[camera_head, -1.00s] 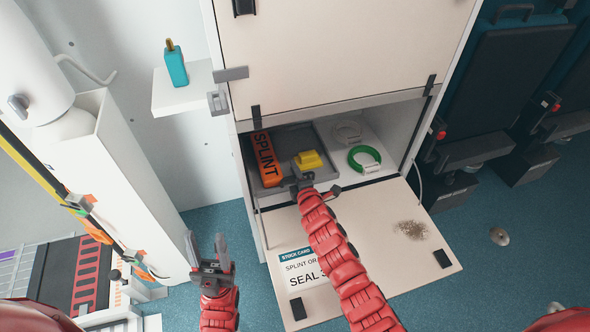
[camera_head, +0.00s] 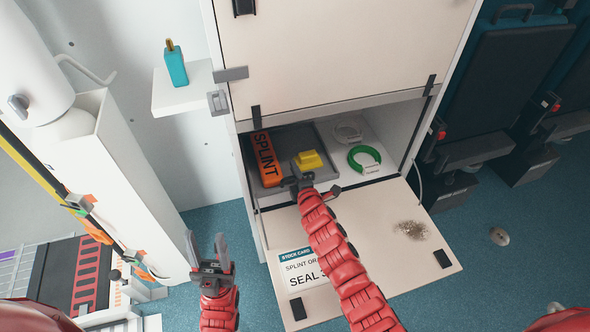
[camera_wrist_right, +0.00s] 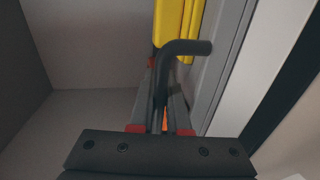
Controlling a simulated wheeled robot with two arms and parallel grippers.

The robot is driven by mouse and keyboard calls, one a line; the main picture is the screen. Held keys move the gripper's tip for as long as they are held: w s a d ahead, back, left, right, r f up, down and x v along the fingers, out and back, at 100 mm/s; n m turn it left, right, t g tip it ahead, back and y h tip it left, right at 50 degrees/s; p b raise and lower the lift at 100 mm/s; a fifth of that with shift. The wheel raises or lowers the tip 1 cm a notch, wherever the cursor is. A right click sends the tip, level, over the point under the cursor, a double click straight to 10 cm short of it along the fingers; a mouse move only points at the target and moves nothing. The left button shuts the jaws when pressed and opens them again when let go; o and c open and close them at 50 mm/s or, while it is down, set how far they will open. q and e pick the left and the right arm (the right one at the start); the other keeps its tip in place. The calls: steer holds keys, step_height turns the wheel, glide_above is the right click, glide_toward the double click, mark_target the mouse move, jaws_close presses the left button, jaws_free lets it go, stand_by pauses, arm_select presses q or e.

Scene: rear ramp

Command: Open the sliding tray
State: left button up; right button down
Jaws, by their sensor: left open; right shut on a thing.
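The grey sliding tray (camera_head: 291,137) sits on the left side of the open lower compartment of the cabinet. It carries an orange splint pack (camera_head: 266,160) and a yellow box (camera_head: 308,160). My right gripper (camera_head: 300,182) is at the tray's front edge. In the right wrist view my right gripper (camera_wrist_right: 160,105) is shut on a dark bent handle (camera_wrist_right: 188,47), with the yellow box just beyond it. In the head view my gripper mostly hides the handle. My left gripper (camera_head: 208,250) is open and empty, left of the lowered door.
The lowered door (camera_head: 375,225) lies below the compartment, bearing a stock card (camera_head: 302,268) and a brown smudge. A green ring (camera_head: 364,159) and a pale ring (camera_head: 347,133) lie right of the tray. A teal bottle (camera_head: 176,65) stands on a shelf at left.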

stand_by(0.4)
steer(key=f+v, duration=0.1)
steer(key=v, duration=0.4)
steer(key=f+v, duration=0.1)
steer(key=v, duration=0.5)
steer(key=f+v, duration=0.1)
steer(key=v, duration=0.5)
steer(key=shift+s+d+f, duration=0.2)
steer(key=shift+s+d, duration=0.05)
steer(key=shift+s, duration=0.15)
steer(key=c, duration=1.2)
jaws_free()
steer(key=shift+o, duration=0.2)
steer(key=p+v, duration=0.3)
steer(key=v, duration=1.3)
steer(key=shift+s+d+r+p, duration=0.15)
steer(key=shift+s+p, duration=0.05)
steer(key=shift+p, duration=0.2)
steer(key=shift+s, duration=0.5)
